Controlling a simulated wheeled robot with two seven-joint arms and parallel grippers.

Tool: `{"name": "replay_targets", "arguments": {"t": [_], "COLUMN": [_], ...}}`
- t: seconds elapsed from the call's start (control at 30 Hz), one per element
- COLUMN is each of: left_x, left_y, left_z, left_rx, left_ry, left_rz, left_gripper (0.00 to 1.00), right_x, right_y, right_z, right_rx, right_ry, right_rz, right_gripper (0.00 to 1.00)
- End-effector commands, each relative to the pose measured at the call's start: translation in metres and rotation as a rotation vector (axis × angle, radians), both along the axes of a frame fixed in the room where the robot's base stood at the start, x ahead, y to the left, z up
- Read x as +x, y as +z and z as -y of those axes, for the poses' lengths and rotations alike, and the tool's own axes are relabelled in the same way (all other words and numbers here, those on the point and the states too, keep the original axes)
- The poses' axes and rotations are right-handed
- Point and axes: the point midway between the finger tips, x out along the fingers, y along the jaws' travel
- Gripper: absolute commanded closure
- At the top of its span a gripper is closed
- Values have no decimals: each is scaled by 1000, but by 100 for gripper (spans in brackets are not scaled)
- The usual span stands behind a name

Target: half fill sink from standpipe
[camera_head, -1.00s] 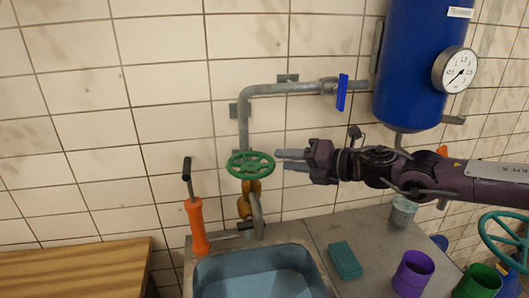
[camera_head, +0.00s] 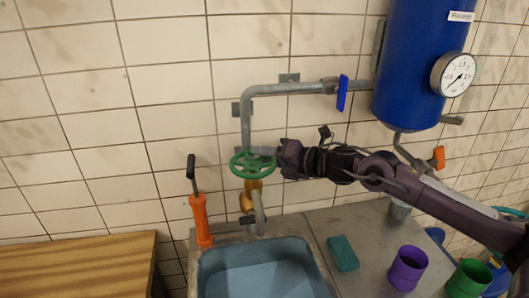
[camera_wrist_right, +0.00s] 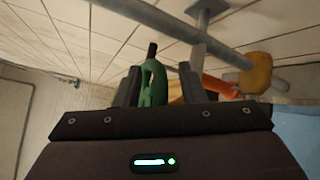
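The green handwheel (camera_head: 252,165) sits on a brass-coloured valve body (camera_head: 247,198) on the grey standpipe, above the sink. The spout (camera_head: 259,218) points down toward the blue sink (camera_head: 205,268), where a lighter blue surface shows low inside. My right gripper (camera_head: 263,152) reaches in from the right at the wheel. In the right wrist view, its two fingers (camera_wrist_right: 158,85) stand apart, with the green wheel rim (camera_wrist_right: 153,82) between them, nearer the left finger; a gap shows on the other side. My left gripper is not in view.
A blue lever (camera_head: 342,93) is on the upper pipe beside the blue tank (camera_head: 412,70) with its gauge (camera_head: 453,74). An orange hand pump (camera_head: 200,218) stands left of the sink. A green sponge (camera_head: 342,252), purple cup (camera_head: 407,268) and green cup (camera_head: 469,279) are on the counter.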

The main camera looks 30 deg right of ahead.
Motion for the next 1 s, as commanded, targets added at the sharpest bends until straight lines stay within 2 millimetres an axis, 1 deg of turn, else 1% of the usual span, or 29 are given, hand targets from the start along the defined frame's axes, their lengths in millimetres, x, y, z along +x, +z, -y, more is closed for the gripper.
{"name": "replay_targets", "arguments": {"t": [0.13,0.4,0.6,0.7,1.0], "left_x": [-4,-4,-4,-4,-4], "left_y": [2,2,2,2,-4], "left_z": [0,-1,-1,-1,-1], "left_rx": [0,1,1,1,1], "left_ry": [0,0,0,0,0], "left_rz": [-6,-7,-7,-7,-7], "left_gripper": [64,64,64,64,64], "right_x": [4,4,4,4,2], "right_y": [-1,-2,-2,-3,-7], "right_z": [-4,-4,-4,-4,-3], "right_rx": [0,-1,-2,-2,-6], "right_ry": [2,3,2,2,-38], "right_rz": [-2,-1,-3,-4,-9], "right_gripper": [63,63,89,100,100]}}
